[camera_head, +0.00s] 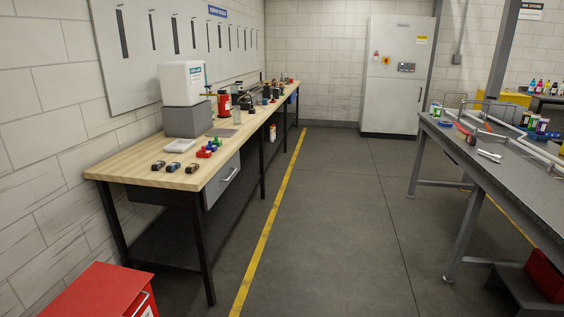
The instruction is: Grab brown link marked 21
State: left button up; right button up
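I cannot make out a brown link or any marking 21 at this distance. Three small dark blocks, one at the left (158,165), one in the middle (173,167) and one at the right (193,168), lie in a row near the front end of the wooden-topped workbench (140,172). Their tops show some brownish and bluish colour, but they are too small to identify. Neither of my grippers is in view.
A red cabinet (95,292) stands at the lower left. A grey metal table (510,190) with cans and tools is at the right. A pale cabinet (395,80) stands at the back wall. The floor (330,220) between the benches is clear.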

aim_at(193, 167)
jog(key=i+u, duration=0.15)
jog(key=i, duration=0.25)
jog(key=i+l+u, duration=0.15)
jog(key=i, duration=0.3)
jog(key=i+l+u, duration=0.15)
jog(key=i, duration=0.25)
jog(key=i+l+u, duration=0.15)
jog(key=i+u, duration=0.15)
jog(key=u, duration=0.15)
jog(key=i+l+u, duration=0.25)
jog(key=u, duration=0.25)
jog(key=i+l+u, duration=0.25)
jog(key=u, duration=0.2)
jog(key=i+l+u, duration=0.1)
jog(key=l+u, duration=0.55)
jog(key=l, duration=0.2)
jog(key=i+l+u, duration=0.15)
jog(key=l, duration=0.15)
